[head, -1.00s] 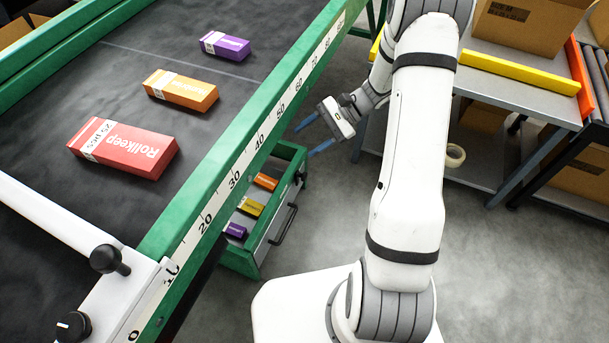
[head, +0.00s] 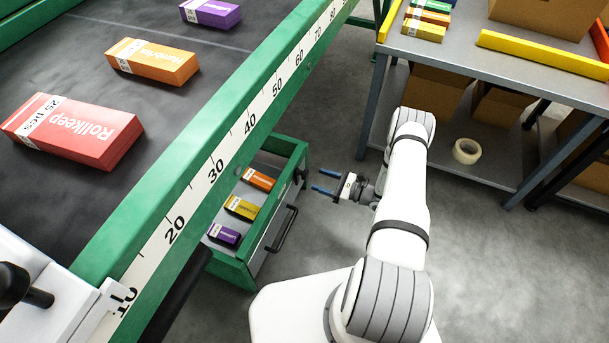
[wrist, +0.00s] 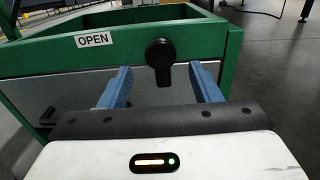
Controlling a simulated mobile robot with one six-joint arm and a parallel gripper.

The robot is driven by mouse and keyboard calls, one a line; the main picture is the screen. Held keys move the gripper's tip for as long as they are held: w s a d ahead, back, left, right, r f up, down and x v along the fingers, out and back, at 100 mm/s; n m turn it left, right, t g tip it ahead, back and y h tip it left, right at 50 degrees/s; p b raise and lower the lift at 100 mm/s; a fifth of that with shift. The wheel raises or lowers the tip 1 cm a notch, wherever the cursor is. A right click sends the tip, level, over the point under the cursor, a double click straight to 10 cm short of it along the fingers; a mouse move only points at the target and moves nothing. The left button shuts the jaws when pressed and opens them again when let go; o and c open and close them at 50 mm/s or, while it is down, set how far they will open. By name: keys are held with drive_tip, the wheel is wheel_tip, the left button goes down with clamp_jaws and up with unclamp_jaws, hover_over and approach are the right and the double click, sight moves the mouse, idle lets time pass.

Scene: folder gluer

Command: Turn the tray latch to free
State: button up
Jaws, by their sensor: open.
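The tray (head: 297,147) is a green-framed drawer under the conveyor, with a grey front and a dark handle (head: 283,229). The tray latch (wrist: 160,55) is a black knob with a short lever hanging down, on the green front rail beside an "OPEN" label (wrist: 94,40). In the head view the latch (head: 301,174) is a small dark shape near the tray's far corner. My gripper (head: 322,181) is open and empty, its blue fingers pointing at the latch. In the wrist view the fingers (wrist: 160,84) stand either side of the lever's line, apart from it.
The tray holds an orange box (head: 259,179), a yellow box (head: 241,208) and a purple box (head: 224,234). The green conveyor rail (head: 200,190) runs above it. A grey bench (head: 455,65) with a tape roll (head: 466,151) on its lower shelf stands right. Floor between is clear.

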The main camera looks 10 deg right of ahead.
sight(307, 175)
drive_tip(key=shift+b+x, duration=0.65)
drive_tip(key=shift+x, duration=2.7)
drive_tip(key=shift+c, duration=0.3)
